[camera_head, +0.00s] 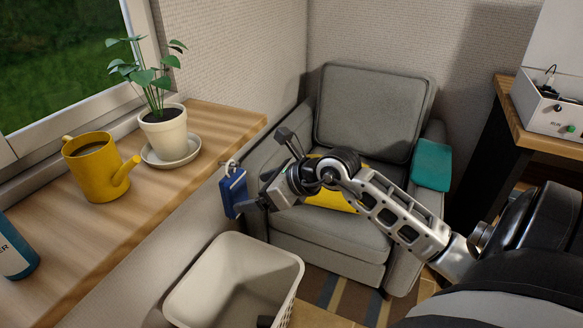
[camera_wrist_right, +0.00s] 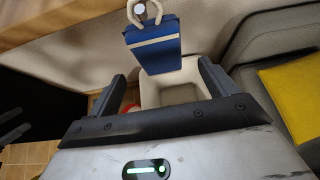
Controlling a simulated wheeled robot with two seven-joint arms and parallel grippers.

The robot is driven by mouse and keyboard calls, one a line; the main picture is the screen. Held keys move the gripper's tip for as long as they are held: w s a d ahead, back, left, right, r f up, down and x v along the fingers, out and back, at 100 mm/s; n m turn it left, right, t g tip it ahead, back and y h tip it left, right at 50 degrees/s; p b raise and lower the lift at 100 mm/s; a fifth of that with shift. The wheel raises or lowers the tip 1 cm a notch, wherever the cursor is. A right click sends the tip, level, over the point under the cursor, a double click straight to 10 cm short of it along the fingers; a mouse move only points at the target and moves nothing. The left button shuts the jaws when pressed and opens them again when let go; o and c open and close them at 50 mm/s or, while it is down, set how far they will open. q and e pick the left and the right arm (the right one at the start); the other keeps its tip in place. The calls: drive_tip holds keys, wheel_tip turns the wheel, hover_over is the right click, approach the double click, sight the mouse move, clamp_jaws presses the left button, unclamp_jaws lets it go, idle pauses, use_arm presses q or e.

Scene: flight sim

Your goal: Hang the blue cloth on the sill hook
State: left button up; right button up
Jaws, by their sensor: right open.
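The blue cloth (camera_head: 234,194) hangs folded, with a pale stripe across it, at the front edge of the wooden sill. Its top is at the pale sill hook (camera_head: 231,166), and a loop shows there in the wrist view (camera_wrist_right: 142,14). The cloth (camera_wrist_right: 154,48) hangs just beyond my right fingertips in that view. My right gripper (camera_head: 266,173) is open and empty, with its fingers spread and apart from the cloth. My left gripper is not in the head view.
The sill (camera_head: 215,125) holds a potted plant (camera_head: 163,128), a yellow watering can (camera_head: 95,168) and a blue bottle (camera_head: 14,252). A white basket (camera_head: 190,296) stands below. A grey armchair (camera_head: 340,240) with a teal cloth (camera_head: 431,166) stands behind my right arm.

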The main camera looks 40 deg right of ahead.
drive_tip(key=v, duration=1.3)
drive_tip(key=shift+r, duration=0.15)
drive_tip(key=shift+a, duration=0.1)
drive_tip(key=a+m+t+y+p, duration=0.3)
drive_tip(key=a+m+t, duration=0.5)
drive_tip(key=m, duration=0.9)
drive_tip(key=s+a+f+m+g+h, duration=0.2)
drive_tip(key=a+f+m, duration=0.4)
drive_tip(key=f+m, duration=0.3)
drive_tip(key=s+a+f+m+g+h, duration=0.2)
drive_tip(key=s+a+f+m+g, duration=0.2)
drive_tip(key=f+m, duration=0.6)
drive_tip(key=a+m+g, duration=0.1)
drive_tip(key=a+m, duration=0.1)
drive_tip(key=shift+s+a+m+g, duration=0.3)
drive_tip(key=shift+s+a+g, duration=0.05)
drive_tip(key=shift+g, duration=0.05)
